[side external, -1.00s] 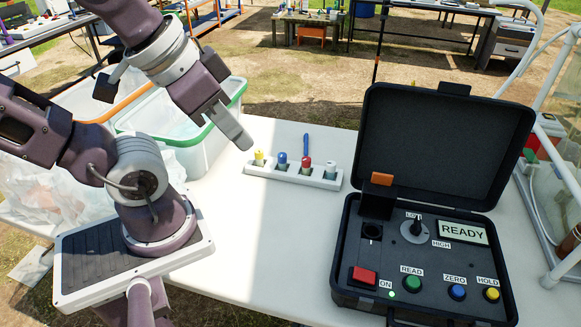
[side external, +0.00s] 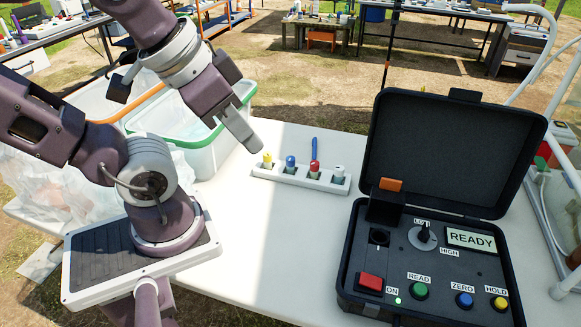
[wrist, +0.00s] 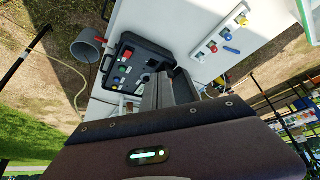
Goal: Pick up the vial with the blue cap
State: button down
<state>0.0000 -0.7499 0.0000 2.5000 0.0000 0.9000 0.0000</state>
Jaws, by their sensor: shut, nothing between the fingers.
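The blue-capped vial (side external: 290,161) stands upright in a white rack (side external: 302,181), between a yellow-capped vial (side external: 267,159) and a red-capped vial (side external: 314,167). A white-capped vial (side external: 338,171) is at the right end. In the wrist view the blue cap (wrist: 226,32) shows at the upper right, away from my fingers. My gripper (side external: 254,146) is shut and empty, above and to the left of the rack in the side view, nearest the yellow-capped vial. In the wrist view my gripper (wrist: 156,92) points toward the black case. The vial bodies are mostly hidden in the rack.
A blue pen-like item (side external: 315,148) lies behind the rack. An open black instrument case (side external: 430,262) stands to the right. A green-rimmed bin (side external: 203,159) and an orange-rimmed bin stand on the left. The white table (side external: 265,245) is clear in front of the rack.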

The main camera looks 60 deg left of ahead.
jog(key=c, duration=1.1)
grip_release()
